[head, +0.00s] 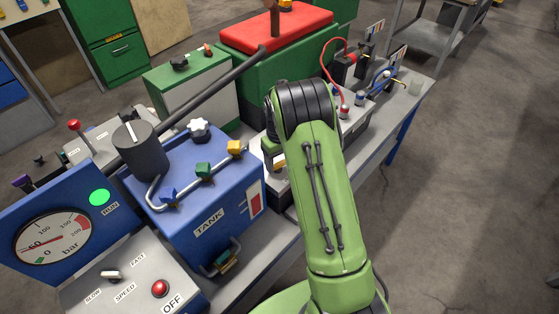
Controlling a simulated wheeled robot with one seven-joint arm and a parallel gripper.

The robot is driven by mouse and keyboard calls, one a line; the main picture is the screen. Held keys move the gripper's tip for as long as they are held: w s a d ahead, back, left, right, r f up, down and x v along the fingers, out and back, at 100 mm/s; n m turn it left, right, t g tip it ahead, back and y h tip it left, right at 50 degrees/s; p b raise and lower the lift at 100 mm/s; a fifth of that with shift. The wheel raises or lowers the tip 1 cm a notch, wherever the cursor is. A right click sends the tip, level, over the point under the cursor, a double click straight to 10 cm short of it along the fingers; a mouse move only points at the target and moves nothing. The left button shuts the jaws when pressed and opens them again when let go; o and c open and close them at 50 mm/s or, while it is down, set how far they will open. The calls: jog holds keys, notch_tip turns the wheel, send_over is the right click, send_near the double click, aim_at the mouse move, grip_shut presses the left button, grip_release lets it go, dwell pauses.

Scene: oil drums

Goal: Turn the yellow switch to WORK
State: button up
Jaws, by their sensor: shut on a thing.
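A yellow piece (279,167), which looks like the yellow switch, shows just left of my green arm, on a pale grey box (276,187) beyond the tank. My gripper (273,156) is at it, pointing down, mostly hidden behind my arm. It appears shut on the yellow switch; its fingertips are not clear. The switch's position and any WORK label are hidden by my arm.
Left of my gripper stands the blue TANK (205,222) with a yellow valve handle (235,148) and a dark cylinder (139,146). A gauge panel (57,240) and speed box (127,283) are nearer. Red and blue cabled terminals (352,75) stand far right.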

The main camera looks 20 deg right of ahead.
aim_at(279, 162)
jog(key=shift+w+r+n, duration=0.1)
jog(key=shift+n, duration=1.3)
jog(key=o, duration=1.1)
jog(key=shift+c, duration=0.2)
notch_tip(279, 162, up, 16)
jog(key=p, duration=0.2)
